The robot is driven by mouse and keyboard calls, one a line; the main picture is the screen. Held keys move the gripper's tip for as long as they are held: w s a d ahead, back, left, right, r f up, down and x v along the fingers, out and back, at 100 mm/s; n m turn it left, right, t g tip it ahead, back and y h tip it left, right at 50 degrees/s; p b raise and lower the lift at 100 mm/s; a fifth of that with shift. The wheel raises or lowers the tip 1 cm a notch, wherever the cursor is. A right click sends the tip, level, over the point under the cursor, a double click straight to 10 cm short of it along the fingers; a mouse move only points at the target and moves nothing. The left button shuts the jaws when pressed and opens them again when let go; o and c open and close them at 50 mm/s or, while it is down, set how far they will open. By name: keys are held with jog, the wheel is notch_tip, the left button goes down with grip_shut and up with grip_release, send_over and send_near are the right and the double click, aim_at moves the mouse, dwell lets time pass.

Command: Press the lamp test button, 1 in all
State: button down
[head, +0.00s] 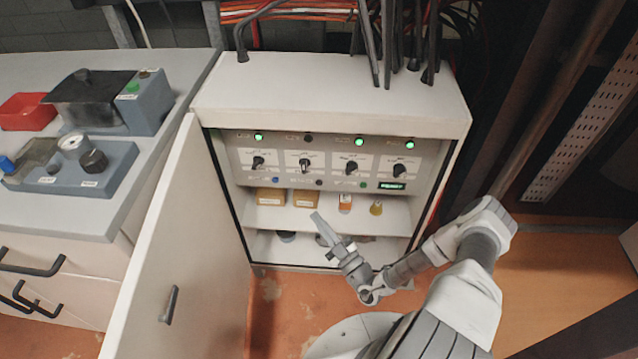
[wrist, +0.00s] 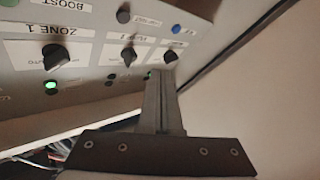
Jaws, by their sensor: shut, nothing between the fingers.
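The control panel (head: 330,160) is inside the open cabinet, with a row of knobs and small push buttons below them. A blue button (head: 275,180), a dark button (head: 319,183) and a green button (head: 362,185) show there. In the wrist view the panel is upside down, with the dark button (wrist: 124,17) and the blue button (wrist: 178,29) near the top. Their labels are too blurred to read, so I cannot tell surely which is lamp test. My gripper (head: 317,216) is shut and empty, in front of the shelf below the buttons. Its fingertips (wrist: 161,74) appear apart from both buttons.
The cabinet door (head: 165,240) stands open at the left. Yellow boxes (head: 304,198) and small containers (head: 345,203) sit on the shelf below the panel. A workbench (head: 190,70) with devices is at the left. Knobs (wrist: 57,58) stick out from the panel.

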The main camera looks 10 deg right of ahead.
jog(key=w+d+b, duration=0.2)
jog(key=w, duration=0.6)
jog(key=shift+d+b, duration=0.35)
jog(key=shift+b, duration=0.05)
jog(key=shift+w, duration=0.2)
dwell(1.5)
jog(key=shift+w+d+b, duration=0.1)
jog(key=shift+w+b, duration=0.2)
jog(key=shift+b, duration=0.05)
jog(key=shift+w+d, duration=0.1)
jog(key=shift+w, duration=0.2)
dwell(0.7)
jog(key=shift+s, duration=0.1)
jog(key=shift+s+a, duration=0.2)
jog(key=shift+s, duration=0.4)
jog(key=shift+s+a+p, duration=0.2)
jog(key=shift+s+a, duration=0.05)
jog(key=shift+s, duration=0.55)
jog(key=shift+s+a+p, duration=0.25)
jog(key=shift+s+a, duration=0.05)
jog(key=shift+s, duration=0.5)
jog(key=shift+s+a+p, duration=0.2)
jog(key=shift+s+a, duration=0.05)
jog(key=shift+s, duration=0.55)
